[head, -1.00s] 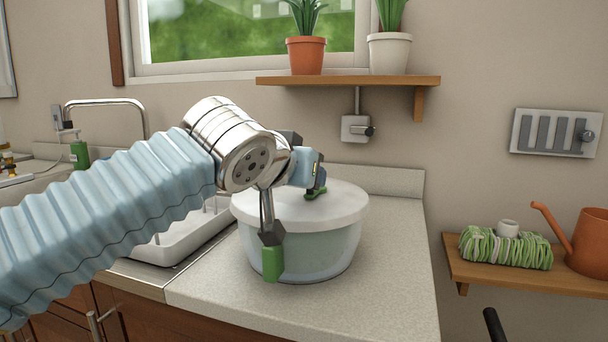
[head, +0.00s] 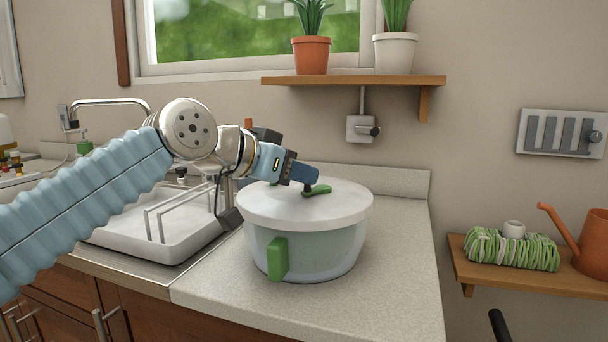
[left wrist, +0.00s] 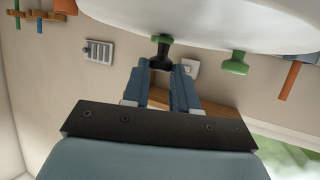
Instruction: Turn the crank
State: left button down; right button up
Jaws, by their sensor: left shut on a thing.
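A round pale bowl (head: 305,252) with a white lid (head: 280,205) stands on the counter, upright. A green crank (head: 317,190) sits on top of the lid. A green handle (head: 278,258) sticks out from the bowl's near side. My left gripper (head: 312,176) reaches over the lid from the left. In the left wrist view its fingers (left wrist: 162,66) are closed around the crank's dark knob (left wrist: 161,61), with the crank's green part (left wrist: 161,38) against the lid. A second green knob-like part (left wrist: 235,63) shows beside it. My right gripper is not in view.
A white dish rack (head: 165,238) stands by the sink at the left. A shelf (head: 350,81) with two potted plants hangs above the bowl. A lower shelf (head: 530,280) at right holds green rope and an orange watering can. The counter (head: 400,250) right of the bowl is clear.

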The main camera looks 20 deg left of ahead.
pick_arm(q)
jog(key=m+g+h, duration=0.1)
jog(key=w+a+m+g+h, duration=0.1)
jog(key=m, duration=0.1)
jog(key=shift+w+a+h, duration=0.1)
jog(key=shift+a+h, duration=0.2)
jog(key=shift+h, duration=0.1)
jog(key=m+g+h, duration=0.1)
jog(key=w+a+m+g+h, duration=0.1)
jog(key=shift+w+m, duration=0.15)
jog(key=shift+m, duration=0.15)
jog(key=shift+w+a+f+m+g+h, duration=0.1)
jog(key=shift+w+m+g+h, duration=0.15)
jog(key=shift+m+g, duration=0.25)
jog(key=shift+w+a+r+m+g+h, duration=0.1)
jog(key=shift+m+g+h, duration=0.2)
jog(key=shift+m+g, duration=0.25)
jog(key=shift+w+a+f+m+g+h, duration=0.1)
jog(key=shift+w+m+g+h, duration=0.2)
jog(key=shift+g, duration=0.35)
jog(key=shift+w+m+g, duration=0.15)
jog(key=shift+m+g, duration=0.4)
jog(key=shift+g, duration=0.05)
jog(key=c, duration=0.9)
grip_release()
jog(key=shift+o, duration=0.2)
